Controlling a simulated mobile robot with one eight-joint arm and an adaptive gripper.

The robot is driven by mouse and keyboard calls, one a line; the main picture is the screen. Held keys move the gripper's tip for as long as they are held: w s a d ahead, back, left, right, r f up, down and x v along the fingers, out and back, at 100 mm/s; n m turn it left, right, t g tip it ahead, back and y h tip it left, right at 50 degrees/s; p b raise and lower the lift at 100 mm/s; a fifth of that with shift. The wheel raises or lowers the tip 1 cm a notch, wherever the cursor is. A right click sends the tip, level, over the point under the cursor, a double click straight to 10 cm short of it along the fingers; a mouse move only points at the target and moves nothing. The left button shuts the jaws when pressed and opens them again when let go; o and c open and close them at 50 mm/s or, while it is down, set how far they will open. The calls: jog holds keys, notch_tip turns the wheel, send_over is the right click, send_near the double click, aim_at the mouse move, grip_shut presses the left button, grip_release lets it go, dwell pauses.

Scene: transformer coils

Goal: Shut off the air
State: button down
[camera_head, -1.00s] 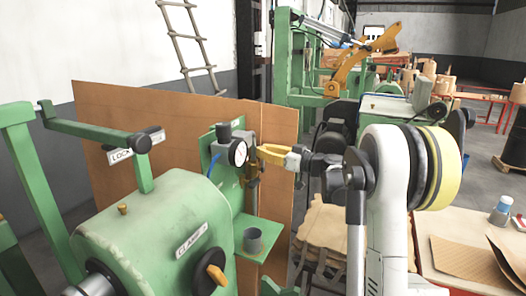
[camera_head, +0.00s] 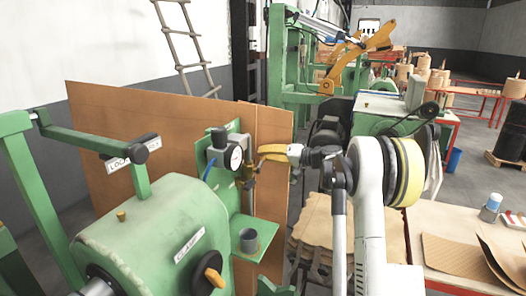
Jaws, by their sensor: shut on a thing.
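The air fitting stands on a green upright plate, with a round white-faced gauge (camera_head: 233,158), a grey regulator body with a black knob, and a blue hose. A brass valve (camera_head: 249,174) sits just right of the gauge. My gripper (camera_head: 264,156), with yellow fingers, reaches in from the right at the valve's top. The fingers look close together and shut on the valve handle. The handle itself is mostly hidden by the fingers, so its exact angle cannot be told.
A green machine housing (camera_head: 155,235) with a black-and-orange knob (camera_head: 214,278) fills the lower left. A grey cup (camera_head: 249,240) stands on a green shelf below the valve. A brown board (camera_head: 130,130) stands behind. A table (camera_head: 450,225) with cardboard is at right.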

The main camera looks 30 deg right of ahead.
jog(key=shift+w+d+f+m+g+y, duration=0.15)
jog(key=shift+d+f+m+g+y, duration=0.1)
jog(key=shift+f+m, duration=0.65)
jog(key=shift+w+d+f+m+g+y, duration=0.2)
jog(key=shift+f+m, duration=0.4)
jog(key=shift+m, duration=0.5)
jog(key=shift+w+d+f+m+g+y, duration=0.15)
jog(key=shift+f+m+g+y, duration=0.1)
jog(key=shift+f+m, duration=0.65)
jog(key=shift+r, duration=0.1)
jog(key=c, duration=1.4)
grip_release()
jog(key=shift+s, duration=0.1)
jog(key=shift+o, duration=0.2)
jog(key=v, duration=1.2)
